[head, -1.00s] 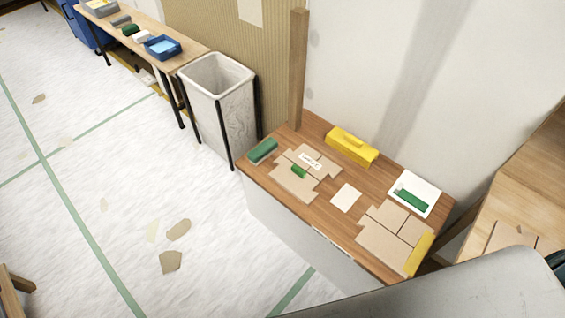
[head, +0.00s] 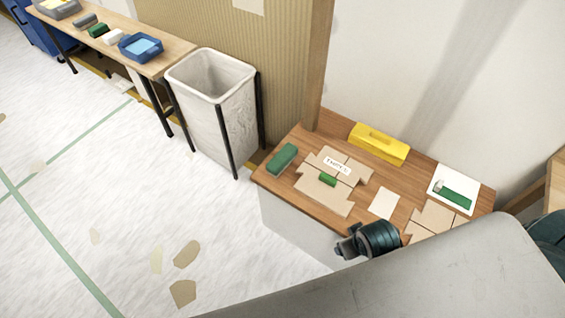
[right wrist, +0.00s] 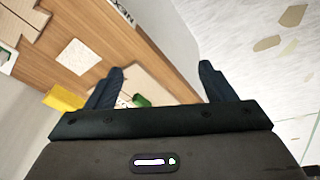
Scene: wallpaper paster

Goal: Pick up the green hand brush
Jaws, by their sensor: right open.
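A green block that looks like the hand brush (head: 282,158) lies at the left end of the wooden table (head: 290,192) in the head view. A smaller green piece (head: 327,180) lies on cardboard beside it, and a flat green piece (head: 456,198) lies on a white sheet at the right. My right gripper (right wrist: 160,68) is open and empty in the right wrist view, above the table. The brush cannot be made out in that view. My left gripper is not in view.
A yellow tool (head: 379,144) lies at the table's back. Cardboard pieces (head: 322,196) and a white card (head: 383,203) lie on the table. A wooden post (head: 317,70) stands behind, a white bin (head: 212,100) to the left. Floor at left has scattered scraps.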

